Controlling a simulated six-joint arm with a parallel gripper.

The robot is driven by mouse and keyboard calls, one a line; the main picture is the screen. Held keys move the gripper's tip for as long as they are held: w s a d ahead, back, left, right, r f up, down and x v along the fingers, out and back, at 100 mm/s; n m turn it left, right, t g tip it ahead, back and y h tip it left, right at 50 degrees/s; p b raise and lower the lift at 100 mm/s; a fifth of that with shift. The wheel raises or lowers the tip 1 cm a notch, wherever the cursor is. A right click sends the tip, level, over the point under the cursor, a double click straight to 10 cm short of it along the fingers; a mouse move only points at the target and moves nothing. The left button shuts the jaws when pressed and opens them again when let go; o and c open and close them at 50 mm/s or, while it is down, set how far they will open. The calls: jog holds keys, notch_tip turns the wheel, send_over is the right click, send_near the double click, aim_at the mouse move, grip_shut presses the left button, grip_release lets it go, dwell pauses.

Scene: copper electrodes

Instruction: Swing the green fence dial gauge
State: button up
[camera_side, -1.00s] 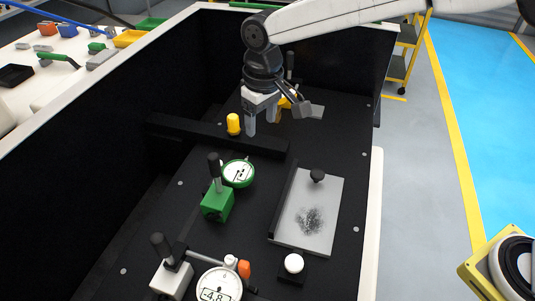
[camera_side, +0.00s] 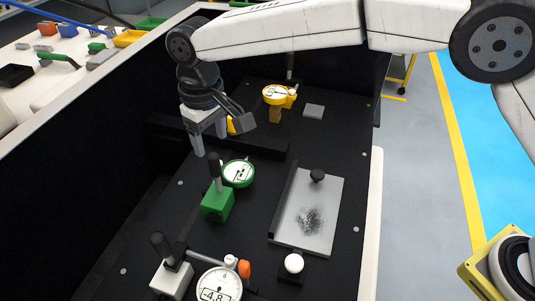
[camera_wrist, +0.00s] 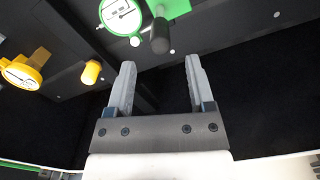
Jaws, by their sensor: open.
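The green dial gauge (camera_side: 238,173) has a round white face in a green rim and sits beside a green block base (camera_side: 217,204) with a black upright handle (camera_side: 214,166). In the wrist view the green gauge (camera_wrist: 121,16) is at the top, with the black handle (camera_wrist: 160,36) to its right. My gripper (camera_side: 207,148) is open and empty, above and behind the green gauge, a little to its left. In the wrist view my gripper's two fingers (camera_wrist: 160,68) are spread with nothing between them.
A black bar (camera_side: 262,145) runs behind the green gauge. A yellow gauge (camera_side: 279,95) stands farther back, and a yellow knob (camera_wrist: 91,72) is nearby. A white-faced gauge (camera_side: 219,286) with an orange knob is in front. A grey plate (camera_side: 322,205) lies at the right.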

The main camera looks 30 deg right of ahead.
aim_at(214, 156)
jog(key=shift+f, duration=3.4)
grip_shut()
